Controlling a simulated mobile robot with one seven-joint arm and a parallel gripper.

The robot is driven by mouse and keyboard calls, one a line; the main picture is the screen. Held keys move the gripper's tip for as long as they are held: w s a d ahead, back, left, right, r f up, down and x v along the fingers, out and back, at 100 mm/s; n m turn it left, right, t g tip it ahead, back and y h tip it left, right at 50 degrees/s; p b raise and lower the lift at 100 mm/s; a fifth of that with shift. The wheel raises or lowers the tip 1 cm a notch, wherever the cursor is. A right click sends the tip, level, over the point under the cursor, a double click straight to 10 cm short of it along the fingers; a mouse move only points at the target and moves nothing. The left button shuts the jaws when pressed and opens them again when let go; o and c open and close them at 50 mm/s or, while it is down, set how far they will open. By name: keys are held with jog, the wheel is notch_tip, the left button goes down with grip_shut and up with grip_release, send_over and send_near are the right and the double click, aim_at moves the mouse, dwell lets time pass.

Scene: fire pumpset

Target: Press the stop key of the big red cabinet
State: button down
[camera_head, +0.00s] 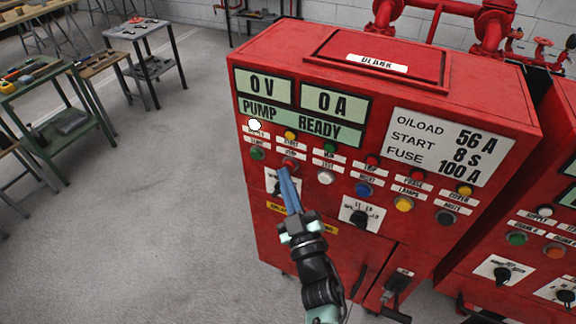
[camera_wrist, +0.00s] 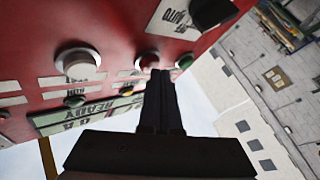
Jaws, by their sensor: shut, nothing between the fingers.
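The big red cabinet (camera_head: 395,95) stands at centre right with its control panel facing me. A red key (camera_head: 290,164) sits in the panel's lower key row, between a green key (camera_head: 257,153) and a white key (camera_head: 325,177). My gripper (camera_head: 288,176) is shut and empty, its fingertips right at the red key and partly covering it. In the wrist view, which is upside down, the fingertips (camera_wrist: 160,74) lie just in front of the red key (camera_wrist: 148,59). I cannot tell whether they touch it. The small label over the key is only partly readable.
A black rotary knob (camera_head: 359,217) and cabinet doors with handles lie below the keys. A second red cabinet (camera_head: 540,215) stands close at the right. Work tables (camera_head: 55,95) stand at the far left. The floor left of the cabinet is clear.

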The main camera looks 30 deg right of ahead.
jog(key=shift+s+a, duration=0.35)
jog(key=shift+a, duration=0.1)
jog(key=shift+s+a, duration=0.75)
jog(key=shift+a, duration=0.25)
jog(key=shift+s+a, duration=0.75)
jog(key=shift+a, duration=0.2)
